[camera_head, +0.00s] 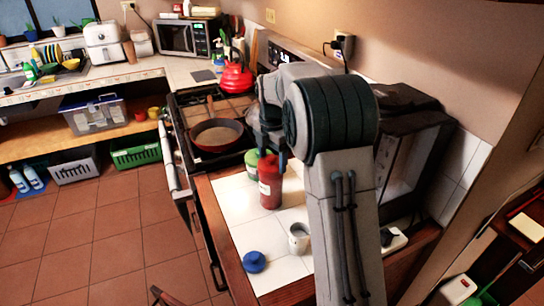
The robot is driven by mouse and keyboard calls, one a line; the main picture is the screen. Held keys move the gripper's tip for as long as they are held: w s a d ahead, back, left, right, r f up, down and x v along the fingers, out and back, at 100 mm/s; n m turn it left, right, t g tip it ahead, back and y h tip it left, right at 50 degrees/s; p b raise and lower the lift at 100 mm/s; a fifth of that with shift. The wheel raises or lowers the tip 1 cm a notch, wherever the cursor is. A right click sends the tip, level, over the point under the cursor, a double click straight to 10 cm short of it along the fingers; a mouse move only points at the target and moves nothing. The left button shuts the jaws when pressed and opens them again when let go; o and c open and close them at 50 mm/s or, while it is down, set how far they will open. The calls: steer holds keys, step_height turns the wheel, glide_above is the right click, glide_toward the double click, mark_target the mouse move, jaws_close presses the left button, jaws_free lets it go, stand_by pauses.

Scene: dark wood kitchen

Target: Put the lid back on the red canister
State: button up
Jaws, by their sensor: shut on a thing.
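The red canister (270,190) stands upright on the white tiled counter, with a pale label on its side. My gripper (272,158) is at its top, fingers pointing down, shut on the red lid (269,162). The lid is at the canister's mouth; I cannot tell whether it is fully seated or slightly above. My wrist and arm cover part of the view from above and to the right.
A green canister (251,162) stands just behind the red one. A white mug-like container (299,238) and a blue round lid (254,262) are nearer the front. A pan (216,134) and a red kettle (236,78) sit on the stove. A dark appliance (412,135) stands to the right.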

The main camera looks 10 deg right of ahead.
stand_by(0.9)
steer(key=o, duration=1)
steer(key=shift+o, duration=0.4)
steer(key=shift+r+p, duration=2.95)
steer(key=shift+r, duration=0.55)
jaws_close()
